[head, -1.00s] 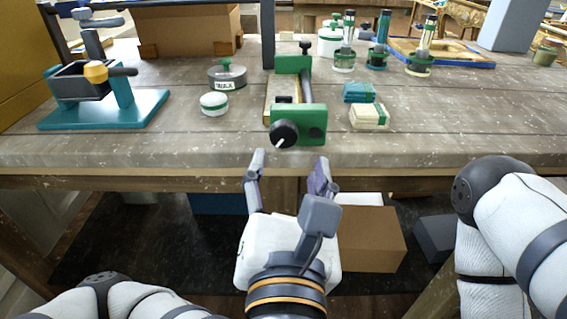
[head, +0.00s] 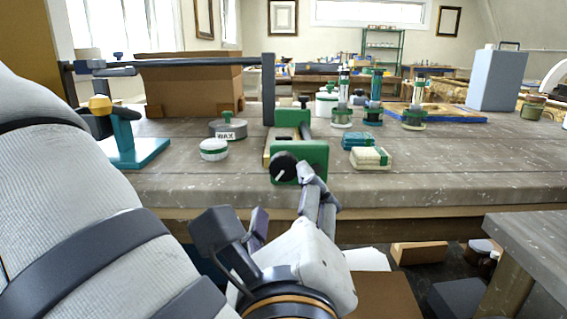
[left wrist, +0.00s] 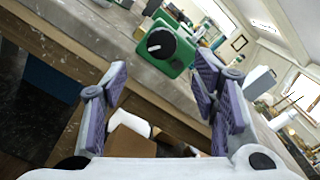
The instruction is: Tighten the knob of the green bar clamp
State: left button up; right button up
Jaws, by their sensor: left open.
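The green bar clamp (head: 314,160) lies on the workbench near its front edge, with its bar running away from me. Its round black knob (head: 284,167) with a white pointer mark faces the front edge. The knob also shows in the left wrist view (left wrist: 160,44), between and beyond the fingers. My left gripper (head: 283,197) is open and empty, in front of the bench edge and just below the knob. It is rolled to a tilt, and one finger overlaps the clamp's lower part in the head view. Contact with the knob is not visible. My right gripper is out of view.
On the workbench (head: 450,185), a round white-and-green tin (head: 214,150) and the WAX tin (head: 228,129) stand left of the clamp. A teal-based device (head: 140,152) stands further left. The front strip is clear.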

aim_at(285, 171)
pick_arm(q)
jog(key=w, duration=1)
jog(key=shift+r, duration=0.15)
jog(key=shift+c, duration=0.3)
jog(key=c, duration=1.1)
